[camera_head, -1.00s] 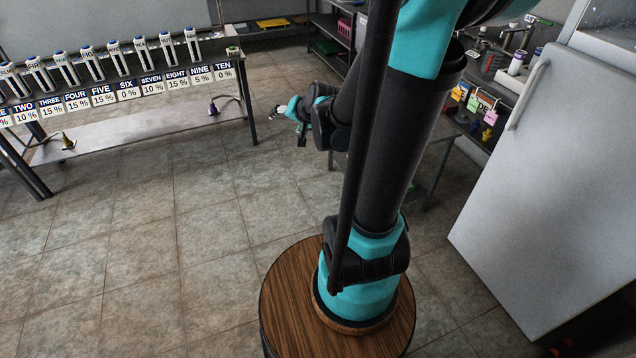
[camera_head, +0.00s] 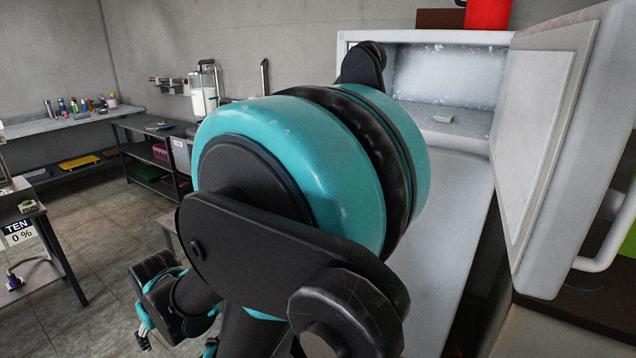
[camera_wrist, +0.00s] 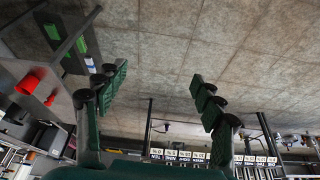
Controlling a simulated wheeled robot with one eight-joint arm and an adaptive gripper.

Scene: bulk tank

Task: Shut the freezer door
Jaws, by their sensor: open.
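The freezer door (camera_head: 548,130) stands wide open on the right of the head view, swung out with its pale inner panel showing. Its white handle (camera_head: 606,245) is at the lower right edge. The open freezer compartment (camera_head: 440,75) is frosty inside, with a small flat object on its floor. The closed lower fridge door (camera_head: 455,235) is below it, partly hidden by my arm. My gripper (camera_head: 143,338) hangs low at the left, well away from the freezer door. In the wrist view its fingers (camera_wrist: 160,95) are spread apart with nothing between them.
My arm covers the middle of the head view. A red container (camera_head: 488,12) stands on top of the freezer. A dark counter (camera_head: 585,305) lies below the open door at right. Shelves and a bench (camera_head: 75,122) stand at the back left, with free tiled floor (camera_head: 100,230) before them.

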